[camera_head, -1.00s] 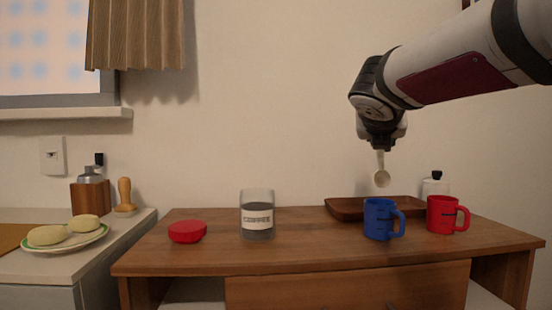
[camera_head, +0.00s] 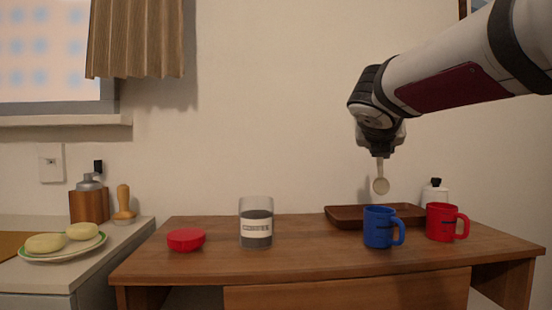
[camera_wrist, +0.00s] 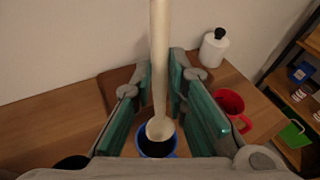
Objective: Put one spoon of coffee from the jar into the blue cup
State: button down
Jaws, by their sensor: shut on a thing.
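My gripper (camera_head: 380,155) is shut on the handle of a pale spoon (camera_head: 381,186). The spoon hangs steeply, bowl down, a little above the blue cup (camera_head: 378,228). In the wrist view the spoon (camera_wrist: 160,60) runs between the green finger pads, and its bowl overlaps the opening of the blue cup (camera_wrist: 171,153). The inside of that cup looks dark. The bowl looks pale, with no clear coffee on it. The glass jar labelled coffee (camera_head: 256,226) stands open left of the cup, with dark contents.
The red cup (camera_head: 442,222) stands close right of the blue one. A brown tray (camera_head: 345,219) and a white bottle with black cap (camera_head: 434,193) are behind them. A red lid (camera_head: 186,240) lies left of the jar. The table between jar and blue cup is clear.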

notch_tip(320, 180, up, 5)
jog(key=p, duration=0.5)
